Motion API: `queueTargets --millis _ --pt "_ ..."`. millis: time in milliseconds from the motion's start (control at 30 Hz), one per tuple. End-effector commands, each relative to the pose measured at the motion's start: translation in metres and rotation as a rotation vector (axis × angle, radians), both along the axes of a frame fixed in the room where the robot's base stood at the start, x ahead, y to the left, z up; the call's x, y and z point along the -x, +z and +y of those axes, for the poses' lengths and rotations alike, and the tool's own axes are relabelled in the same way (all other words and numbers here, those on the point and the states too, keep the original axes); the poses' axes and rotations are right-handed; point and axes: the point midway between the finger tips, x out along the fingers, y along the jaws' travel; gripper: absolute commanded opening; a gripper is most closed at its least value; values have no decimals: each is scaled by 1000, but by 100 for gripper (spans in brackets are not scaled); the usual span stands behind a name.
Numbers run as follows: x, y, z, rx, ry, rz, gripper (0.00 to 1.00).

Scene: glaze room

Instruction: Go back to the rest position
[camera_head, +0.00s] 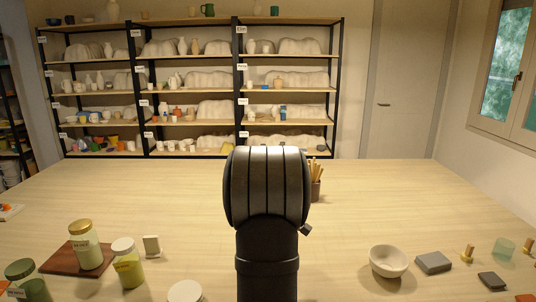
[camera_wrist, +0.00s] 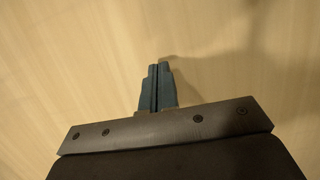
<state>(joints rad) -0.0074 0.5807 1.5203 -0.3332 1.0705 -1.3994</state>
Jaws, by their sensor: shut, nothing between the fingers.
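My gripper (camera_wrist: 157,68) shows in the wrist view with its two dark fingers pressed together and nothing between them. Below the fingertips is only bare pale wooden tabletop (camera_wrist: 60,60), with a soft shadow to the right of the fingers. In the head view my arm stands upright in the middle of the picture, and my gripper is hidden there.
At left on the table (camera_head: 130,190) are a jar with a gold lid (camera_head: 88,247) on a brown board (camera_head: 57,258) and a white-lidded jar (camera_head: 127,265). At right are a bowl (camera_head: 388,262) and a grey block (camera_head: 433,262). A pot of sticks (camera_head: 316,190) stands behind my arm.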

Motion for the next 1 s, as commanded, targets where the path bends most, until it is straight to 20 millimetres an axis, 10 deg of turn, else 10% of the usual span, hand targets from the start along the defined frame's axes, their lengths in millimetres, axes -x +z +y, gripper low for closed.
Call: queueTargets --millis 467,1000 --pt "-1 92 27 0 0 -7 0" --pt "-11 97 35 86 75 -72 0"
